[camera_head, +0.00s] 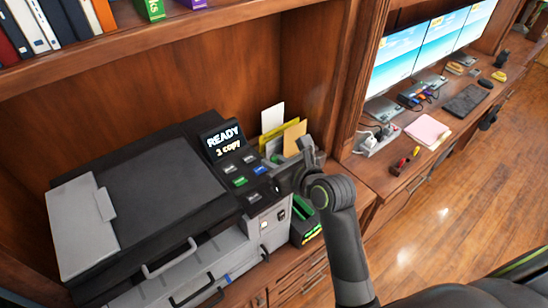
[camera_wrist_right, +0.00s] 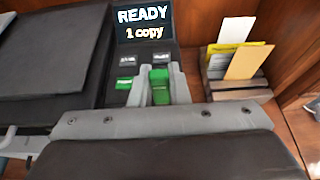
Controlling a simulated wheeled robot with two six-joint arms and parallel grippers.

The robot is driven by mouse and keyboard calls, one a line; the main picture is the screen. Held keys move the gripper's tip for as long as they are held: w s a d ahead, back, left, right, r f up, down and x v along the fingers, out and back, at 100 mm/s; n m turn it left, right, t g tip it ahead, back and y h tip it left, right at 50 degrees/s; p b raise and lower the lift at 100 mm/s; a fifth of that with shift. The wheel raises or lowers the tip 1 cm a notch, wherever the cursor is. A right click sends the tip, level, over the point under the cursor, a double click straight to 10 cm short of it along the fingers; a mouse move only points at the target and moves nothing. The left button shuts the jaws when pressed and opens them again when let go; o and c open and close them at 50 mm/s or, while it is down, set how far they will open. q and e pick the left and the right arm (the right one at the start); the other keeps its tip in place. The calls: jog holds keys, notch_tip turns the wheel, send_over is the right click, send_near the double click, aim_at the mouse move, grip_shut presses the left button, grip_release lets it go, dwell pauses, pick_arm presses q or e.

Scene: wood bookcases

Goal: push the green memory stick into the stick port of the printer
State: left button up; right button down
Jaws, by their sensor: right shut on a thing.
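The printer (camera_head: 150,180) is black and grey and stands on the shelf, its screen (camera_head: 222,139) reading "READY 1 copy". Its grey front panel (camera_head: 268,228) carries small openings; I cannot tell for certain which is the stick port. My right gripper (camera_head: 287,182) is at the printer's right end, beside the control buttons. In the right wrist view its two grey fingers (camera_wrist_right: 160,76) are shut on the green memory stick (camera_wrist_right: 160,86). The stick is hidden in the head view, and I cannot tell whether it touches the printer. My left gripper is out of view.
A holder with envelopes and papers (camera_head: 293,137) stands behind my right gripper. A black and green box (camera_head: 306,226) is right of the printer. A desk with monitors (camera_head: 420,50) and a keyboard (camera_head: 466,101) lies further right. Books (camera_head: 60,25) fill the upper shelf.

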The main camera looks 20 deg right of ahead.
jog(key=shift+f+b, duration=0.4)
jog(key=shift+f, duration=1.1)
jog(key=shift+r+p, duration=0.1)
jog(key=shift+p, duration=0.55)
jog(key=shift+p, duration=0.5)
jog(key=shift+f, duration=1.5)
jog(key=c, duration=1.3)
grip_release()
jog(key=shift+s, duration=0.1)
